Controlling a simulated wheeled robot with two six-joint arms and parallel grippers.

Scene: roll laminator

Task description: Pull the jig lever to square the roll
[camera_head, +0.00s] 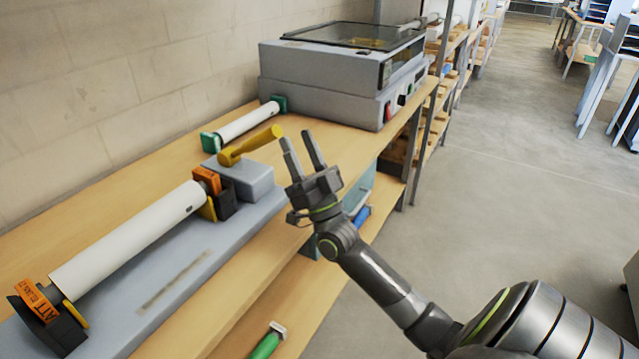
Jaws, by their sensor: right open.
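The jig (180,277) is a long grey base on the wooden bench at the left. A white roll (130,240) lies along it between an orange and black holder (46,305) at the near end and another orange and black holder (212,190) at the far end. The yellow jig lever (248,146) sits on a grey block at the jig's far end and points right and slightly up. My right gripper (302,146) is open and empty, to the right of the lever and apart from it, fingers pointing up. My left gripper is not in view.
A grey laminator (345,75) stands at the back of the bench. A second white roll with green ends (248,122) lies behind the jig. The wooden bench (210,335) has a lower shelf holding a green-handled tool (267,343).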

